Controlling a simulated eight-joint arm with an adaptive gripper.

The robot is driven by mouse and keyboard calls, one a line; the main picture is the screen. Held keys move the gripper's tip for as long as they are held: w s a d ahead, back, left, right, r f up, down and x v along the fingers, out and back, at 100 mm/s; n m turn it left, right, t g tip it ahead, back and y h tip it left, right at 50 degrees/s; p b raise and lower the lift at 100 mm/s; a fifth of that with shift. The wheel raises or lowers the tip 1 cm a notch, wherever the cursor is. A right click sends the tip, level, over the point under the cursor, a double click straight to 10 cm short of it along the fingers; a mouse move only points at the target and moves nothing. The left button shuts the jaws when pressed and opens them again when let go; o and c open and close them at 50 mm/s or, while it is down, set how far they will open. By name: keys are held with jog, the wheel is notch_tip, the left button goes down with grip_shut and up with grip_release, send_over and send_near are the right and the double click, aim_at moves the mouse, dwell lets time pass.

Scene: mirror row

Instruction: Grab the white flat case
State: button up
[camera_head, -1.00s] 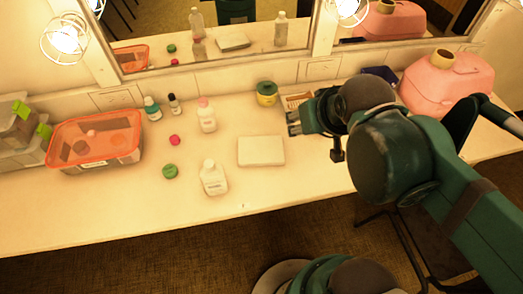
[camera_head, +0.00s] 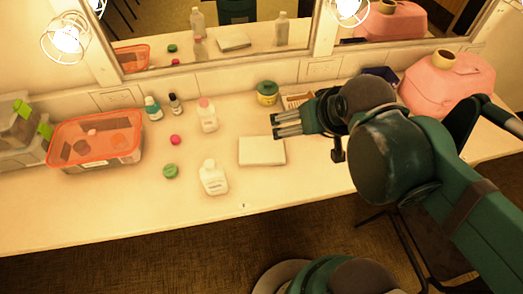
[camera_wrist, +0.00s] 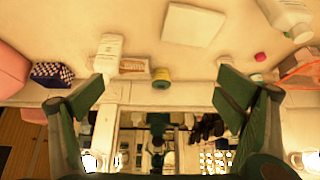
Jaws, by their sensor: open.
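The white flat case (camera_head: 262,151) lies flat on the counter, in the middle of the head view. It also shows near the top of the wrist view (camera_wrist: 193,25), beyond my fingertips. My gripper (camera_head: 287,125) is above the counter, behind the case and a little to its right, with its fingers pointing left. In the wrist view my gripper (camera_wrist: 160,88) has its two fingers wide apart with nothing between them. It does not touch the case.
An orange-lidded box (camera_head: 95,140) is at left, a pink case (camera_head: 447,82) at right. The counter in front is clear.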

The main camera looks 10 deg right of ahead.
jog(key=n+g+p, duration=0.6)
jog(key=n+g, duration=0.1)
jog(key=n, duration=0.9)
send_over(261, 149)
jog(key=shift+w+f, duration=0.15)
jog(key=shift+f, duration=8.25)
jog(key=shift+f, duration=0.15)
jog(key=shift+f+b, duration=0.5)
jog(key=shift+f, duration=0.65)
jog(key=shift+f, duration=0.15)
jog(key=shift+d+f+b, duration=0.1)
jog(key=shift+f+b, duration=0.65)
jog(key=shift+f, duration=1.7)
